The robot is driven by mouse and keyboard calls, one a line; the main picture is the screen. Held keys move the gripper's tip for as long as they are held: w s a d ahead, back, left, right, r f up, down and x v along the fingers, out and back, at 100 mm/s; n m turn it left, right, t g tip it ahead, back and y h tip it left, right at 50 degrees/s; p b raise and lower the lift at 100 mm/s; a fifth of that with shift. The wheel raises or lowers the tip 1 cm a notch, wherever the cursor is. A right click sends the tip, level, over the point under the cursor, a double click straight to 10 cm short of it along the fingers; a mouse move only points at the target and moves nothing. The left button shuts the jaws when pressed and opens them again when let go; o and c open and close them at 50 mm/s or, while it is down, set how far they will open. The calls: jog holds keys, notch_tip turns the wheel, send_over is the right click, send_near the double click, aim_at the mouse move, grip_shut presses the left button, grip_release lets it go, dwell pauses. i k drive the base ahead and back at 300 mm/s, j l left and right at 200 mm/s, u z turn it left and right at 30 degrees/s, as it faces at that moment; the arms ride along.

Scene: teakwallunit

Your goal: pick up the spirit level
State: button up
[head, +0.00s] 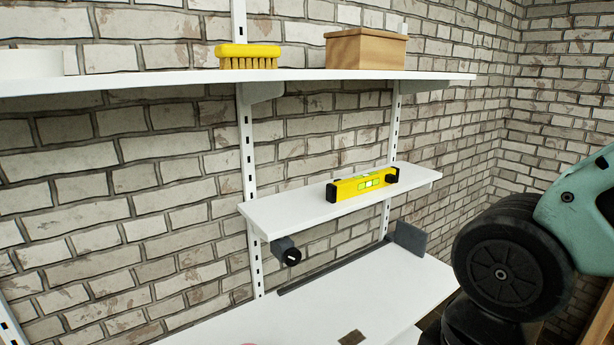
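A yellow spirit level (361,186) with black ends and a pale green vial window lies on the narrow middle shelf (285,212), towards its right part. Nothing touches or covers it. Part of my arm shows large at the right edge of the head view, well to the right of the shelf. My gripper is not visible in this view.
A long upper shelf (300,76) holds a yellow brush (247,56) and a wooden box (365,49). A dark cylindrical thing (286,251) is under the middle shelf's left end. Below is a wide white surface (340,300) with a grey block (410,238). A brick wall stands behind.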

aim_at(340, 190)
jog(key=i+z, duration=0.75)
jog(key=i+j+z, duration=0.35)
jog(key=k+l, duration=0.1)
